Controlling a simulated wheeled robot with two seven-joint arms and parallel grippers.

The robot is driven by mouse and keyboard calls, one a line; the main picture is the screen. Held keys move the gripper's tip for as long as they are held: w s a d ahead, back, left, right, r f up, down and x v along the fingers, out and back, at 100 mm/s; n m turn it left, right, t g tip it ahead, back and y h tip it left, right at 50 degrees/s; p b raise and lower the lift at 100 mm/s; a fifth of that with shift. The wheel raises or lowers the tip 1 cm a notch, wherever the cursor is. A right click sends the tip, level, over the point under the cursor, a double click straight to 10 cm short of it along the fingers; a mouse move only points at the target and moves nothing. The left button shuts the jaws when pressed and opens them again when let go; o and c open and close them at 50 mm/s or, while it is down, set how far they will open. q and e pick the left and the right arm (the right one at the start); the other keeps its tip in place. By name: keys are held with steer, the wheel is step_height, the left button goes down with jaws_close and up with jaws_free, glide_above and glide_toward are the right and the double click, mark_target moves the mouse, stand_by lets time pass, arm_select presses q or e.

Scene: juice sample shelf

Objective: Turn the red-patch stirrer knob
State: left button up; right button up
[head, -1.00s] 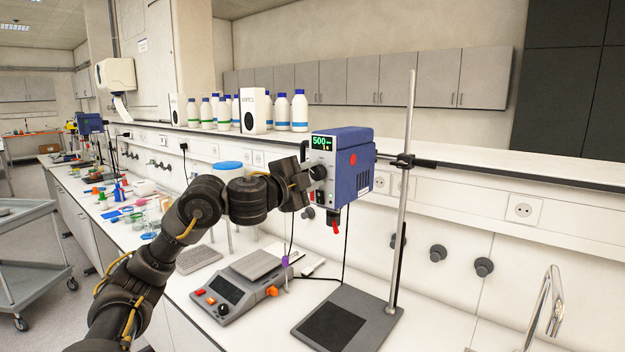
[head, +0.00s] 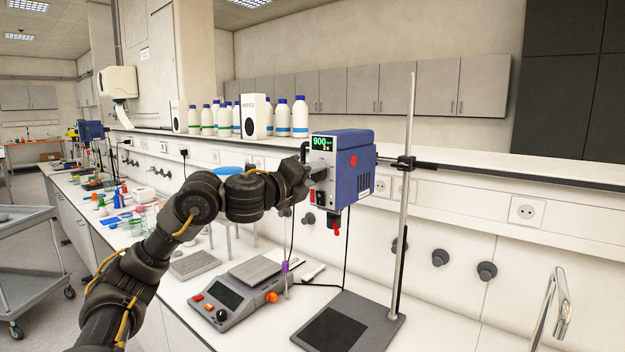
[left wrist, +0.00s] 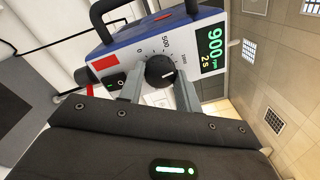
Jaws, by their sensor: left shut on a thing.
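The blue overhead stirrer (head: 352,170) with a red patch (head: 354,161) hangs on a metal stand in the head view. Its green display (head: 323,143) reads 900, with a 2 below. In the left wrist view, the black stirrer knob (left wrist: 161,71) has a white pointer line and a dial marked 0, 500 and a partly hidden number. The red patch (left wrist: 104,62) is beside it. My left gripper (left wrist: 160,88) is shut on the knob, one finger on each side. In the head view the left gripper (head: 308,178) is against the stirrer's front. My right gripper is not in view.
A balance (head: 237,292) stands on the bench below my left arm. The stand's rod (head: 404,200) rises right of the stirrer from a dark base plate (head: 340,325). Bottles (head: 300,117) line the shelf behind. A grey cart (head: 30,250) stands at the left.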

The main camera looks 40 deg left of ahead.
arm_select(q)
steer(key=shift+f+m, duration=0.1)
steer(key=shift+m, duration=0.5)
steer(key=o, duration=1)
steer(key=shift+s, duration=0.15)
steer(key=s+b, duration=0.3)
steer(key=s, duration=0.7)
steer(key=shift+s+f, duration=0.15)
steer(key=shift+s, duration=0.15)
